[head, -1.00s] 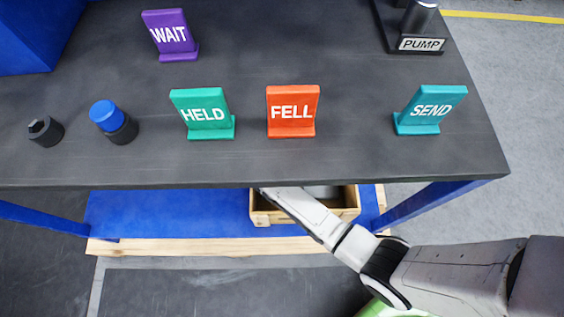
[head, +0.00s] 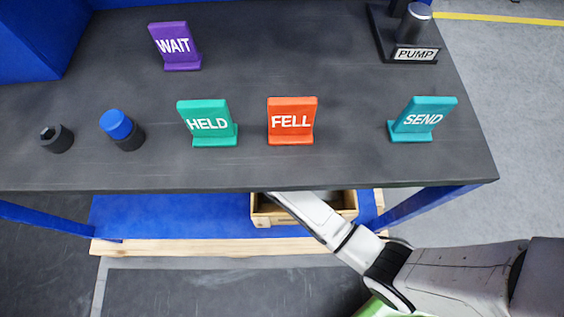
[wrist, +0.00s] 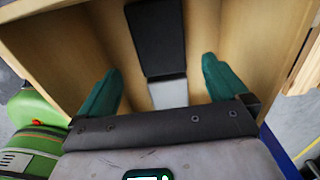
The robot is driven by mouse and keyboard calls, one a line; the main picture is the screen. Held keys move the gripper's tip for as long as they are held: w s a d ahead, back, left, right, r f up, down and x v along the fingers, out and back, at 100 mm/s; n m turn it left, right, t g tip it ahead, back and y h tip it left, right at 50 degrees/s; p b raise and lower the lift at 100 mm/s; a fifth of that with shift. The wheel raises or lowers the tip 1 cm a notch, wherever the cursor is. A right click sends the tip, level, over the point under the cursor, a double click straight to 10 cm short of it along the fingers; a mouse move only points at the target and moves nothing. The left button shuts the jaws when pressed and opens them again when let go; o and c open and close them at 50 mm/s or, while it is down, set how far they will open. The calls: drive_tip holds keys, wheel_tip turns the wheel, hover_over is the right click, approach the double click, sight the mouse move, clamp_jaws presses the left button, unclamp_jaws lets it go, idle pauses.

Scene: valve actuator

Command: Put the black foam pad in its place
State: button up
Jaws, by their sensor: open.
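In the wrist view a black rectangular piece (wrist: 156,38), which looks like the foam pad, lies inside a wooden crate (wrist: 255,28). A light grey piece (wrist: 168,93) adjoins its near end; I cannot tell whether they are one object. My gripper (wrist: 162,64) is open, its two teal fingers apart on either side of these pieces, with nothing held between them. In the head view the crate (head: 263,219) sits on the blue lower shelf below the tabletop. My gripper is hidden there under the table edge.
The dark tabletop (head: 335,165) overhangs the crate. It bears WAIT (head: 175,46), HELD (head: 208,123), FELL (head: 291,121) and SEND (head: 421,119) signs, a blue-topped cylinder (head: 119,127), a black socket-like part (head: 56,138) and a PUMP stand (head: 414,54). A blue leg (head: 425,207) stands right of the crate.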

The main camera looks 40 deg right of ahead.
wheel_tip(320, 180, up, 7)
drive_tip(key=p, duration=0.1)
drive_tip(key=shift+p, duration=0.35)
